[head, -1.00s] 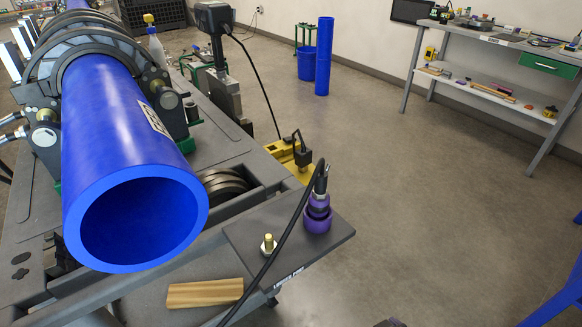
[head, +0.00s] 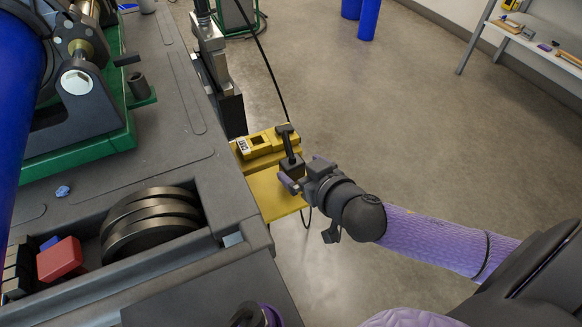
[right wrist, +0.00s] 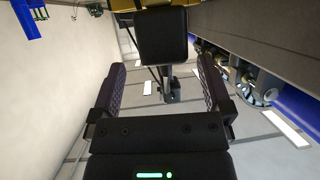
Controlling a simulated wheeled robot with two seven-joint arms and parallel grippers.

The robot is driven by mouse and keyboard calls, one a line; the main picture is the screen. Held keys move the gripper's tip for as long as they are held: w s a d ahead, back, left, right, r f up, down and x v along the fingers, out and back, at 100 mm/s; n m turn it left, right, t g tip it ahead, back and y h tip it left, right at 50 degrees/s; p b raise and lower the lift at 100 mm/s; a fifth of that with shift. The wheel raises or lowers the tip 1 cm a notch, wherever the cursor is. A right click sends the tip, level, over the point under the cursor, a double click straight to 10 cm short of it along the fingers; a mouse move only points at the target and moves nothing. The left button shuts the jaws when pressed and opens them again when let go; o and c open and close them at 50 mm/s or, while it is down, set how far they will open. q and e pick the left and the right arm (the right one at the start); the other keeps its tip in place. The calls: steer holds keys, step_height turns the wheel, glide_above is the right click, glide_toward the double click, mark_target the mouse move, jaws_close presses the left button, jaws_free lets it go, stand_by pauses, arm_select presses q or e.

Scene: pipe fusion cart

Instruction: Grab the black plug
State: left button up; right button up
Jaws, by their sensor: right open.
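The black plug (head: 288,143) stands upright at the edge of the yellow tray (head: 272,195), with a narrow stem between its top and its wider lower block. My right gripper (head: 303,174) is open beside and just right of the plug's lower part, with its fingers pointing left towards it. In the right wrist view a black block (right wrist: 162,38), apparently part of the plug, sits ahead of the two spread fingers (right wrist: 161,90). Nothing is held between them. I cannot tell whether a finger touches the plug. My left gripper is not in view.
The grey cart (head: 180,110) fills the left, with black discs (head: 150,225) in a recess and a red block (head: 60,260). A black cable (head: 268,68) hangs nearby.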

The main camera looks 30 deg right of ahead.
mark_target(288, 160)
steer(key=b+x, duration=0.1)
steer(key=x, duration=0.1)
steer(key=b+x, duration=0.1)
steer(key=x, duration=0.1)
steer(key=shift+w+a, duration=0.2)
steer(key=shift+a, duration=0.05)
steer(key=shift+w+f, duration=0.15)
steer(key=shift+w, duration=0.35)
steer(key=shift+c, duration=1.4)
steer(key=c, duration=1)
